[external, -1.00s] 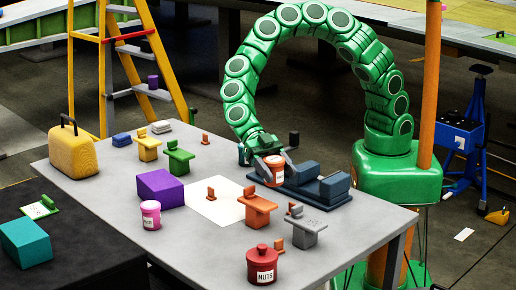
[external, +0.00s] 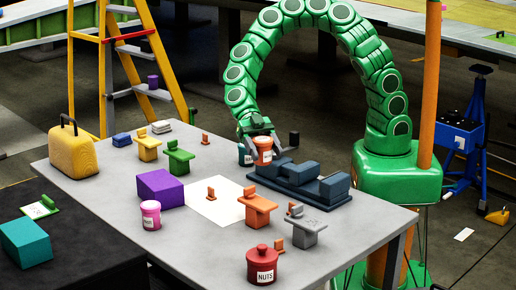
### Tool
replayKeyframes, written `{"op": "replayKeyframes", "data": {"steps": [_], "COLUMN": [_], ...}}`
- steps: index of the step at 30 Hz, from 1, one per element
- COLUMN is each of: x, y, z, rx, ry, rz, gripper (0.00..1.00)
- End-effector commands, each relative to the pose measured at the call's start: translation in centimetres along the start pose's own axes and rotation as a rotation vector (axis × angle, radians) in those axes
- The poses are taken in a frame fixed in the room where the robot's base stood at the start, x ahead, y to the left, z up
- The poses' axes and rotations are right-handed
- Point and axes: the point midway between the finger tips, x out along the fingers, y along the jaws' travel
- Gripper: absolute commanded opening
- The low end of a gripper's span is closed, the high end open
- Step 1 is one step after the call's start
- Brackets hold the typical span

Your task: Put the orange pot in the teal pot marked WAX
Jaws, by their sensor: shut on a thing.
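The orange pot (external: 264,149) with a white label is held between the fingers of my gripper (external: 261,146), raised above the grey table. The teal pot (external: 244,156) stands on the table just behind and to the left of the orange pot. My gripper and the orange pot hide much of it, and I cannot read its label. I cannot tell from this view how far apart the two pots are.
A dark blue vise-like block (external: 300,180) lies right of my gripper. A pink pot (external: 151,213), a red pot marked NUTS (external: 262,264) and a purple block (external: 160,187) stand nearer the front. White paper (external: 214,205) lies mid-table. A yellow case (external: 73,150) stands far left.

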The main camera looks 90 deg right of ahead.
Motion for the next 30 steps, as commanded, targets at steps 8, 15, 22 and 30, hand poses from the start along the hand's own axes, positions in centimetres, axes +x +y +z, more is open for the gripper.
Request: {"op": "replayKeyframes", "data": {"steps": [8, 15, 22, 30], "x": [-4.6, -8.0, -11.2, -14.4], "y": [-1.2, -2.8, -4.3, -6.5], "z": [1.4, 2.4, 3.2, 4.0], "rx": [0.034, 0.061, 0.086, 0.115], "ry": [0.001, 0.003, 0.002, 0.001], "rz": [0.071, 0.126, 0.181, 0.240], "gripper": [0.26, 0.26, 0.26, 0.26]}}
